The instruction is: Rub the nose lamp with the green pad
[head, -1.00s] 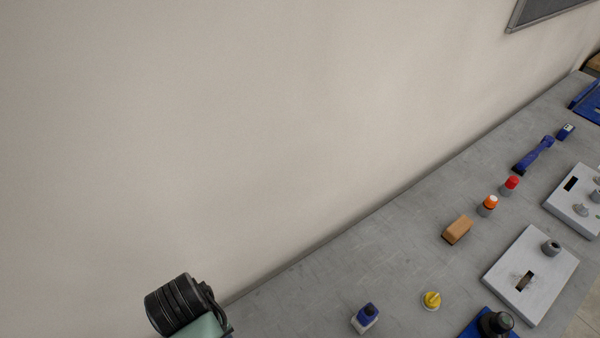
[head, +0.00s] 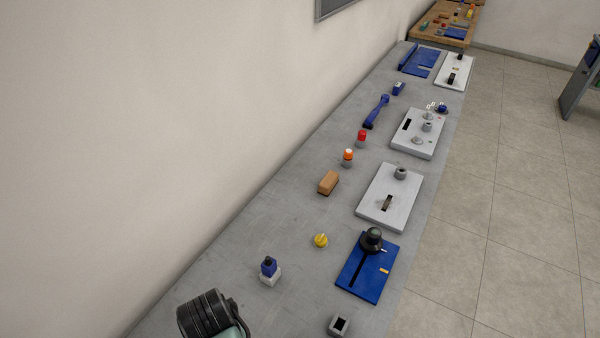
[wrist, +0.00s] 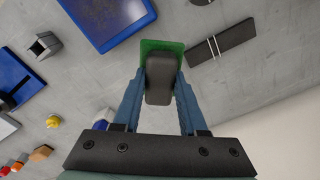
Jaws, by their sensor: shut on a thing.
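In the wrist view, my gripper (wrist: 161,72) is shut on the dark grey handle (wrist: 159,88) of the green pad (wrist: 148,46). The handle sits between the two blue fingers. The pad's green edge shows beyond the fingertips, over or on the grey bench; I cannot tell whether it touches. In the head view, only part of my arm shows at the bottom left, and the gripper and pad are out of sight. I cannot make out a nose lamp in either view.
A blue plate (wrist: 103,22) and a dark bar with white bands (wrist: 222,43) lie close to the pad. The long grey bench (head: 225,238) runs along the wall, holding a yellow knob (head: 321,240), a wooden block (head: 328,183) and grey panels. Open floor (head: 500,215) lies right.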

